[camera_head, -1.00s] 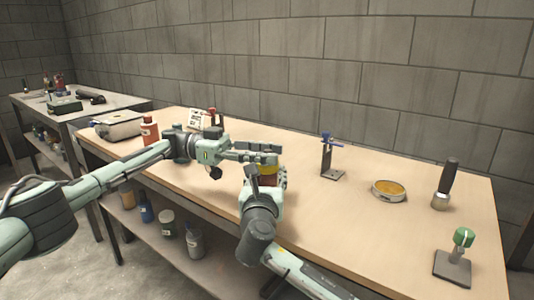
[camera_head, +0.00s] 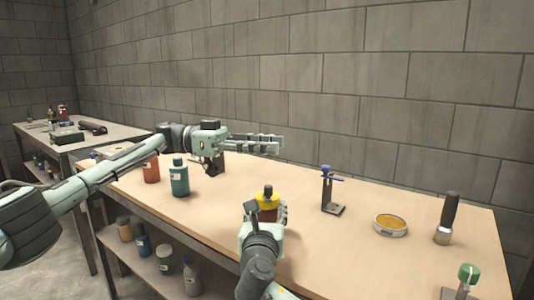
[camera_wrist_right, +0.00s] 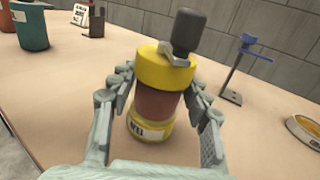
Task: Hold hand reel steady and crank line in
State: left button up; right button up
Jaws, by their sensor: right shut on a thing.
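The hand reel (camera_head: 267,208) stands upright on the workbench. It has a yellow top and base, a reddish-brown wound middle and a dark crank knob (camera_wrist_right: 203,32) on a grey arm. My right gripper (camera_head: 266,216) is shut on it from the front, with a finger on each side in the right wrist view (camera_wrist_right: 160,95). My left gripper (camera_head: 282,144) is above and behind the reel, apart from it, with its fingers pointing right. Nothing shows held in it, and how far its fingers are apart is unclear.
A teal bottle (camera_head: 179,178) and an orange-red bottle (camera_head: 151,170) stand left of the reel. To the right are a metal stand with a blue bar (camera_head: 328,190), a round amber-topped dish (camera_head: 390,225), a dark-handled tool (camera_head: 447,218) and a green-knobbed stand (camera_head: 467,275).

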jog(key=o, duration=1.3)
jog(key=shift+o, duration=0.2)
